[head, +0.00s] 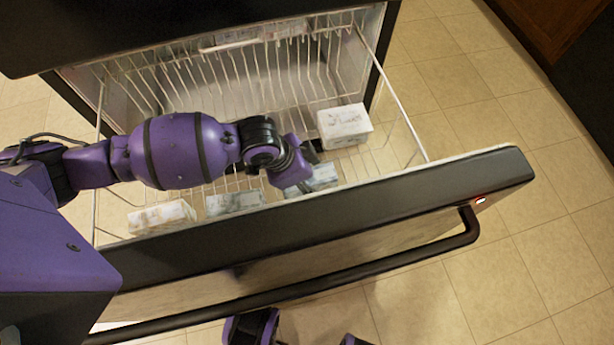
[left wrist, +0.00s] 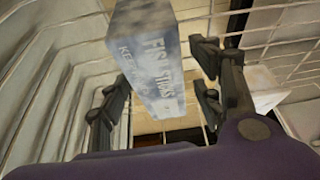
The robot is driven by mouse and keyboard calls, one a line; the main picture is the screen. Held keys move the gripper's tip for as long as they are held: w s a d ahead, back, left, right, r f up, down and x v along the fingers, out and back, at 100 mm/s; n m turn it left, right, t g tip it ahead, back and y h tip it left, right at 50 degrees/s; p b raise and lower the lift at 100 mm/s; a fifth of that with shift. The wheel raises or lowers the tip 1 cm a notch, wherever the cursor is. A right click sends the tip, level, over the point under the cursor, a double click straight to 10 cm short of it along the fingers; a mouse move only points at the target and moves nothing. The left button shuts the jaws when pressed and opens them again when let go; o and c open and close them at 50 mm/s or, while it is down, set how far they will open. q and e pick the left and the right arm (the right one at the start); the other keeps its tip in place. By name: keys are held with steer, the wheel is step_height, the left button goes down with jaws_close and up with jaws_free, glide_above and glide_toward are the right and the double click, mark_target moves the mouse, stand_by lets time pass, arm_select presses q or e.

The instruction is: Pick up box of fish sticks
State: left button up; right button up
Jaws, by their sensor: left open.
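The box of fish sticks (left wrist: 152,62) is grey-blue with pale lettering in the left wrist view. My left gripper (left wrist: 162,80) is open, with fingers on either side of the box; I cannot tell whether they touch it. In the head view my left arm reaches into the open freezer drawer, and its wrist hides most of the fingers. A grey-blue box (head: 320,178) by the drawer front, partly hidden by the gripper, appears to be the fish sticks. My right gripper is not in view.
A white box (head: 344,124) lies right of the gripper. Another grey-blue box (head: 234,202) and a pale box (head: 160,216) lie along the drawer front (head: 400,205). Wire basket sides (head: 402,100) surround them. The basket's back is mostly empty.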

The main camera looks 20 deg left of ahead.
arm_select(q)
steer(key=shift+f+p, duration=0.25)
steer(key=shift+p, duration=0.05)
stand_by(0.5)
steer(key=c, duration=1.5)
